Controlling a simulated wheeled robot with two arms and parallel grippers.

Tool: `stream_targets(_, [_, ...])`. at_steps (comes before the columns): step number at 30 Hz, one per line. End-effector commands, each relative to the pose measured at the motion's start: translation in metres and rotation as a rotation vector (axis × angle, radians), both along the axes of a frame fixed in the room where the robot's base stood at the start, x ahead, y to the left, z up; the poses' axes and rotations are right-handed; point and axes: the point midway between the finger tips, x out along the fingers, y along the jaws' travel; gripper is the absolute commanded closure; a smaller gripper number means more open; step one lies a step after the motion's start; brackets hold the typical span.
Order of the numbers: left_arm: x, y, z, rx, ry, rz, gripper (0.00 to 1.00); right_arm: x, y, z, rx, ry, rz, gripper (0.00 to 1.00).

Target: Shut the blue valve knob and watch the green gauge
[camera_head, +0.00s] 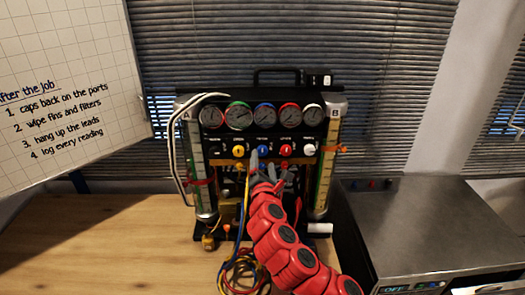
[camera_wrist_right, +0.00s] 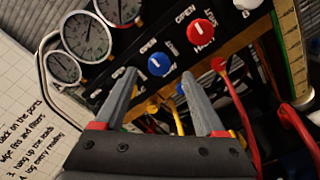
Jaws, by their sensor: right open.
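The blue valve knob (camera_head: 262,150) sits on the black panel of the gauge rig, between the yellow and red knobs. In the right wrist view the blue knob (camera_wrist_right: 159,64) shows ahead of and between the two grey fingertips. My right gripper (camera_wrist_right: 160,80) is open and empty, and I cannot tell if a finger touches the knob. In the head view my right gripper (camera_head: 264,166) is in front of the panel, just below the blue knob. The green-rimmed gauge (camera_head: 238,116) is in the upper row, second from left; its reading is too small to tell. My left gripper is out of view.
The yellow knob (camera_head: 238,151), red knob (camera_head: 285,150) and white knob (camera_head: 309,149) stand close beside the blue one. Coloured hoses (camera_head: 240,270) hang below and coil on the wooden bench (camera_head: 110,240). A steel unit (camera_head: 430,230) stands at right. The bench's left side is clear.

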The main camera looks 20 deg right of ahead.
Motion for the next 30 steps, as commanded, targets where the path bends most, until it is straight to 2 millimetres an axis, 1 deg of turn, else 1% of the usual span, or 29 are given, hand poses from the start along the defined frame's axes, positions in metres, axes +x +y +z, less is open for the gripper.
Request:
stream_targets(1, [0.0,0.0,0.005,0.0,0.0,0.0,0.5,0.007,-0.002,0.004,0.002,-0.002,0.0,0.28])
stream_targets(6, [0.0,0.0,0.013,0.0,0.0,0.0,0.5,0.029,-0.007,0.004,0.002,-0.002,0.001,0.28])
stream_targets(12, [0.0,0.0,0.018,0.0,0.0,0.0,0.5,0.046,-0.013,0.003,0.001,-0.003,0.001,0.28])
stream_targets(18, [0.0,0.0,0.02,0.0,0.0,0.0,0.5,0.052,-0.014,0.001,-0.002,-0.002,0.001,0.28])
stream_targets(25, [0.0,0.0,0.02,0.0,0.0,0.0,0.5,0.052,-0.014,0.001,-0.002,-0.002,0.002,0.28])
stream_targets(26, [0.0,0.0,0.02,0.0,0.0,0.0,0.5,0.052,-0.014,0.001,-0.002,-0.002,0.002,0.3])
stream_targets(30, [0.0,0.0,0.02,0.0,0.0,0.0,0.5,0.052,-0.014,0.001,-0.001,-0.002,0.002,0.55])
